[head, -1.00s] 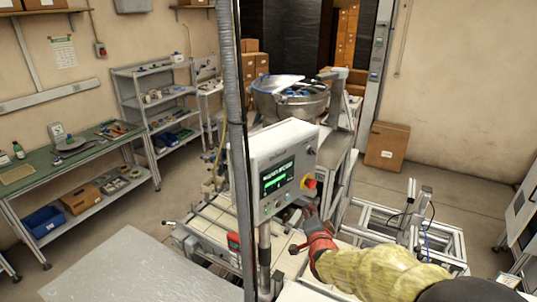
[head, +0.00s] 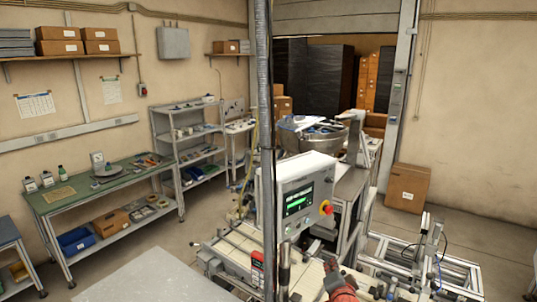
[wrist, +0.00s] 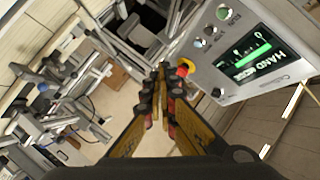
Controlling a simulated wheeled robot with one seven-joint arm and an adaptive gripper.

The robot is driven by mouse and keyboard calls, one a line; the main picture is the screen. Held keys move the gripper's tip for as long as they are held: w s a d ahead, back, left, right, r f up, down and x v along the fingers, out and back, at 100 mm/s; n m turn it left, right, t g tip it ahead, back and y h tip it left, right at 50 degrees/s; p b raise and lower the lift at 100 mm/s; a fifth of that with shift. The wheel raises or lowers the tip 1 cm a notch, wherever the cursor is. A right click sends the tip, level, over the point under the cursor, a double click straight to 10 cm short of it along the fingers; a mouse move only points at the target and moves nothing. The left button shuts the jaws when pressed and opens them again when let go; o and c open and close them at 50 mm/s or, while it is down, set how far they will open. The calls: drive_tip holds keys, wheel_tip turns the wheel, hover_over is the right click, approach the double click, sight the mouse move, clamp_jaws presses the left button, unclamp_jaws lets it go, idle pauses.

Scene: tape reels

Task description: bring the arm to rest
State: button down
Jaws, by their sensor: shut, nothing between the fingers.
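My gripper (head: 331,267) shows at the bottom of the head view, right of the control panel, with a red part behind its fingers; the rest of my arm is out of frame. In the wrist view, the yellow and black fingers of my gripper (wrist: 160,82) run together at their dark tips, with nothing held. The grey control panel (head: 283,195), with a lit screen and a red button, stands on a post left of the gripper. The panel also fills the upper right of the wrist view (wrist: 212,75).
A metal bowl (head: 305,140) stands behind the panel. A white conveyor bed (head: 235,250) and an aluminium frame (head: 410,262) lie around the gripper. A green-topped workbench (head: 120,184) and grey shelves (head: 163,125) line the left wall. Floor is clear near the cardboard box (head: 408,188).

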drive_tip(key=s+a+f+n+g+y+b, duration=0.1)
drive_tip(key=s+a+f+n+g, duration=0.1)
drive_tip(key=s+f+n+g, duration=0.6)
drive_tip(key=s+f+n+b, duration=0.1)
drive_tip(key=s+f+b, duration=0.1)
drive_tip(key=s+b, duration=0.8)
drive_tip(key=s+f+n+g+b, duration=0.1)
drive_tip(key=s+f+n+b, duration=0.1)
drive_tip(key=s+b, duration=0.9)
drive_tip(key=shift+s+d+f+n, duration=0.3)
drive_tip(key=shift+s+d, duration=0.1)
drive_tip(key=shift+s, duration=4.1)
drive_tip(key=c, duration=2.6)
unclamp_jaws()
